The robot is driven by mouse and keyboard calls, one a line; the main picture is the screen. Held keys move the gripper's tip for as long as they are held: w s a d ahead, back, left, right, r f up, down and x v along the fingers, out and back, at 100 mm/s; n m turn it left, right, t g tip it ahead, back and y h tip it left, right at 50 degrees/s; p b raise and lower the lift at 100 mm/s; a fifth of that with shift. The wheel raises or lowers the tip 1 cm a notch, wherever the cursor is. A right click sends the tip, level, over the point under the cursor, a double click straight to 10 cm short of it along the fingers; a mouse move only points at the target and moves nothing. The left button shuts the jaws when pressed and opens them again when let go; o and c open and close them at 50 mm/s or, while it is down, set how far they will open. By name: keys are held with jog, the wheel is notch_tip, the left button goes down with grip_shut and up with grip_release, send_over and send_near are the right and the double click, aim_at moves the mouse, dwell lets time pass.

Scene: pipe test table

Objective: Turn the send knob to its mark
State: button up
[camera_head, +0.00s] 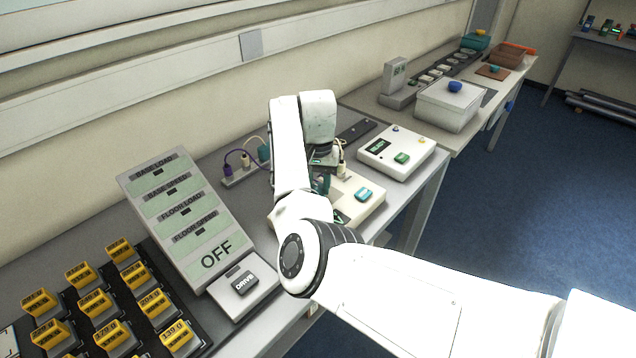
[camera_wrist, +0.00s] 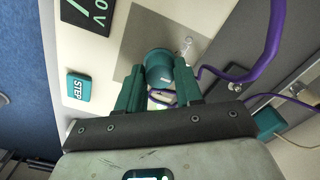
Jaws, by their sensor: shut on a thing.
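The send knob (camera_wrist: 158,60) is a round teal knob on a grey plate of a pale box, in the wrist view. My gripper (camera_wrist: 157,72) has its two green fingers on either side of the knob and is shut on it. A small clear pointer or peg stands beside the knob at its right; I cannot make out a mark clearly. The box (camera_head: 361,211) shows in the head view with a teal STEP button (camera_head: 363,194), which also shows in the wrist view (camera_wrist: 78,88). In the head view my arm mostly hides the knob.
A purple cable (camera_wrist: 238,77) loops close to the right finger. A dark display (camera_wrist: 88,14) sits on the box. A second box (camera_head: 396,150) with a green button stands behind. The OFF sign panel (camera_head: 190,215) and several yellow-topped blocks (camera_head: 100,305) stand at left.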

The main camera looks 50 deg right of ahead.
jog(key=o, duration=1)
jog(key=shift+o, duration=0.2)
jog(key=shift+r, duration=0.1)
notch_tip(320, 180, up, 11)
jog(key=b, duration=0.1)
jog(key=shift+f, duration=0.2)
